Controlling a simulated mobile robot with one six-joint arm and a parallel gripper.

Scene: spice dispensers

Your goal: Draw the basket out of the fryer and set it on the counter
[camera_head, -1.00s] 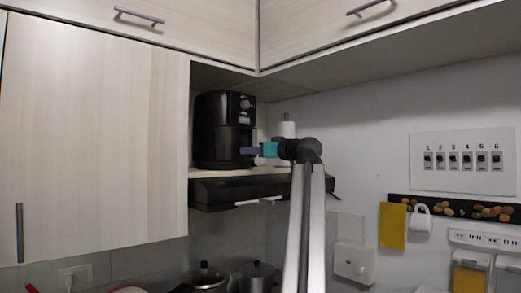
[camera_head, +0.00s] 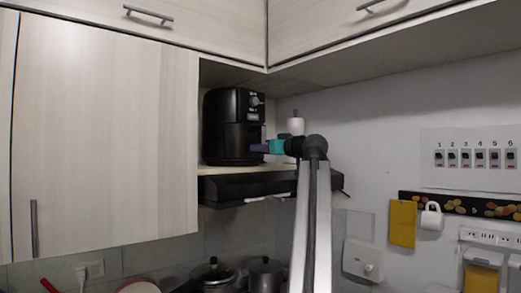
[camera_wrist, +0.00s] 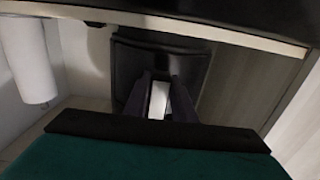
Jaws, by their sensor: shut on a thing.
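The black air fryer (camera_head: 222,125) stands upright on a shelf, its front facing right. The basket front (camera_head: 235,140) is the lower part of the fryer; it appears seated in the body, though a small gap could not be told. My gripper (camera_head: 257,148) is at the lower front of the fryer. In the wrist view, my gripper (camera_wrist: 159,100) has its two dark fingers on either side of the pale basket handle (camera_wrist: 158,100), shut on it. The dark basket front (camera_wrist: 165,62) is just beyond the fingers. The basket's inside is hidden.
A dark range hood (camera_head: 235,188) lies under the shelf, with pots (camera_head: 213,273) below. A tall cabinet door (camera_head: 105,140) is left; upper cabinets (camera_head: 360,35) are overhead.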

